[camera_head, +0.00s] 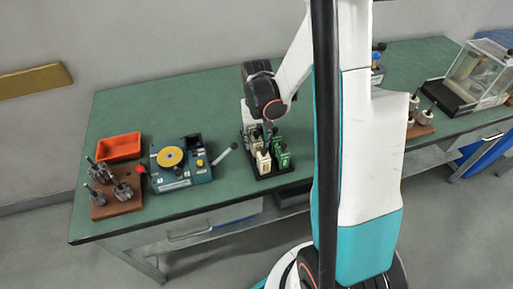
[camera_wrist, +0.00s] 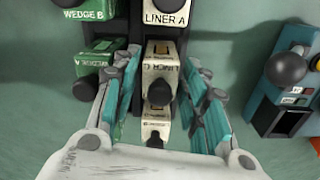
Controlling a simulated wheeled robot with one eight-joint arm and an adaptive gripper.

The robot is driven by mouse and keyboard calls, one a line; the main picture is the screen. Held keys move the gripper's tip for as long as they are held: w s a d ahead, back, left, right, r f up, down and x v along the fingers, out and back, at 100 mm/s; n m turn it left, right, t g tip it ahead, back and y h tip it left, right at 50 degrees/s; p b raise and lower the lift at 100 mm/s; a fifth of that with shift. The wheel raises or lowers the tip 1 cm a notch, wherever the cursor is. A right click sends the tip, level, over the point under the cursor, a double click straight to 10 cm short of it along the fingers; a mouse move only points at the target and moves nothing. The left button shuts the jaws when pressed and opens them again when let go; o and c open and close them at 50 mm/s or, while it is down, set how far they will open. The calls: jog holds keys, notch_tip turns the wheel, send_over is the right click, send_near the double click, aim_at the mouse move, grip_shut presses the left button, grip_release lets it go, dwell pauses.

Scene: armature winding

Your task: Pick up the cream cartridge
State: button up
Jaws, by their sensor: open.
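Cream cartridges (camera_head: 263,164) stand in a dark rack (camera_head: 272,176) on the green bench, beside green cartridges (camera_head: 284,160). In the wrist view, a cream cartridge (camera_wrist: 160,68) with a black knob stands between the fingers of my gripper (camera_wrist: 160,72). Another cream cartridge (camera_wrist: 155,127) is nearer the palm, and one labelled "LINER A" (camera_wrist: 167,17) is beyond the fingertips. My gripper is open, with one finger on each side of the cream row. The left finger is close to the green cartridges (camera_wrist: 103,62). Whether the fingers touch anything is unclear.
Left of the rack on the bench are a blue winding device (camera_head: 181,174) with a yellow disc, an orange bin (camera_head: 119,147) and a brown block with grey parts (camera_head: 117,204). A clear case (camera_head: 477,72) stands far right. Bench behind the device is clear.

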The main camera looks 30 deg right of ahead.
jog(key=c, duration=0.9)
jog(key=shift+r, duration=0.1)
notch_tip(320, 180, up, 20)
jog(key=p, duration=0.6)
jog(key=shift+p, duration=0.4)
